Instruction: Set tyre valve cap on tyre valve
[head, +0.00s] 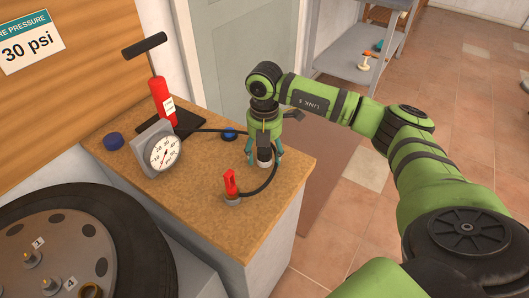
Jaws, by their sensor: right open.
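My right gripper (265,161) points down over the right part of the wooden bench top. The tyre (150,235) lies flat at lower left, around a grey wheel with numbered studs. I cannot make out the tyre valve for certain. A dark blue round piece (113,141) sits at the bench's left, and a smaller blue piece (229,134) lies behind my right gripper, to its left. I cannot tell whether either is the valve cap. My left gripper is out of view.
On the bench top (205,215) stand a red hand pump (161,100), a dial gauge (163,153) and a red hose end (231,184) in a small holder. A black hose curves close to my right gripper. A grey shelf cart (345,65) stands behind.

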